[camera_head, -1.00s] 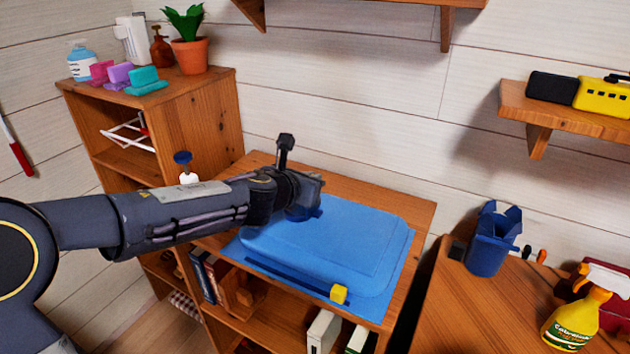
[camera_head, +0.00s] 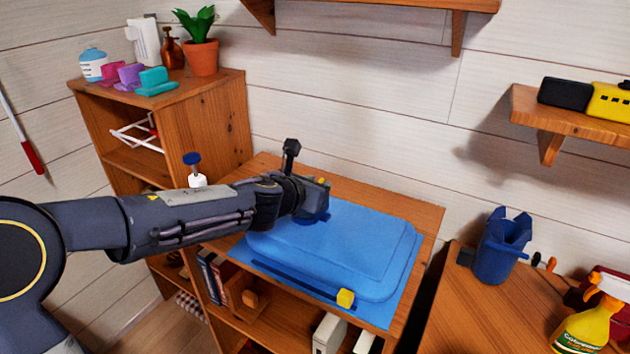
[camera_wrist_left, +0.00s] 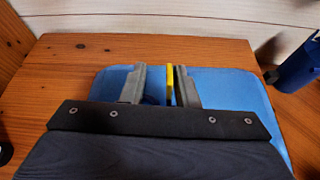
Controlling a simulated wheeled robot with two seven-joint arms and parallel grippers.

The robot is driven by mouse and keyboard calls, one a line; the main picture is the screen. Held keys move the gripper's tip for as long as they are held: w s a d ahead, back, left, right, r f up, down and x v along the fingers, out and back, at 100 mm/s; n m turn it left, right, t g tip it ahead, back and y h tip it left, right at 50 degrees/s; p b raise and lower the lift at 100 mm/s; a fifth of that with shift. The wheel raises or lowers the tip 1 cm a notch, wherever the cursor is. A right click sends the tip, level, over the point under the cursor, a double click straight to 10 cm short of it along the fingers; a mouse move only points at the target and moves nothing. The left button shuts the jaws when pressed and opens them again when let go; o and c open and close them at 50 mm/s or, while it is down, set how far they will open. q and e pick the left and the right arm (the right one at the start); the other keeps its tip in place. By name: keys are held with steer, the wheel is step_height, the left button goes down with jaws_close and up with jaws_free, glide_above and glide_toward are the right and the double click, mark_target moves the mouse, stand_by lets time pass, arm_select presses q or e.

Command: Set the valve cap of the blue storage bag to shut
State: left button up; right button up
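The blue storage bag (camera_head: 345,245) lies flat on the wooden unit. A yellow zip slider (camera_head: 345,298) sits at its front edge. My left gripper (camera_head: 314,208) is over the bag's far left corner. In the left wrist view its two fingers (camera_wrist_left: 159,80) are apart, with an upright yellow piece (camera_wrist_left: 170,85), apparently the valve cap, between them and nearer the right finger. A yellow bit (camera_head: 321,181) also shows just beyond the gripper in the head view. A dark blue round part is partly visible below the fingers. The cap's hinge is hidden. My right gripper is out of view.
A taller cabinet (camera_head: 225,125) with a potted plant (camera_head: 202,50) stands at the back left. A blue container (camera_head: 497,250) and a yellow spray bottle (camera_head: 585,328) stand on the right-hand table. The wall is close behind the bag.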

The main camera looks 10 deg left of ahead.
arm_select(q)
steer(key=p+v, duration=0.1)
steer(key=v, duration=0.6)
steer(key=shift+s+r, duration=0.2)
steer(key=shift+r, duration=0.25)
steer(key=shift+a, duration=0.1)
steer(key=shift+c, duration=0.5)
